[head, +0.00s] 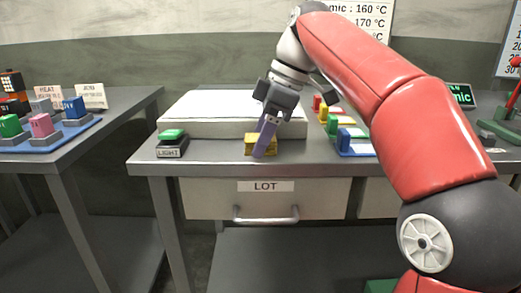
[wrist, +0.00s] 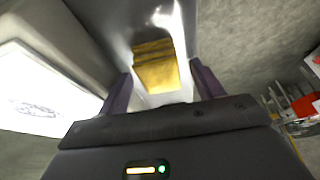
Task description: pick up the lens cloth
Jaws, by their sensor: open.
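A yellow piece, which looks like the lens cloth (head: 249,143), lies at the front edge of the grey table, above the drawer marked LOT. The cloth also shows in the wrist view (wrist: 155,66), ahead of my fingers and between their lines. My gripper (head: 262,150) points down at it with purple fingers, which hide part of the cloth in the head view. The fingers (wrist: 164,88) are apart in the wrist view, with nothing held between them. I cannot tell whether they touch the cloth.
A white lit box (head: 213,128) stands behind the cloth. A green-topped LIGHT switch (head: 172,144) is to the left. Coloured blocks on a blue tray (head: 357,149) are to the right. The drawer (head: 215,200) is shut.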

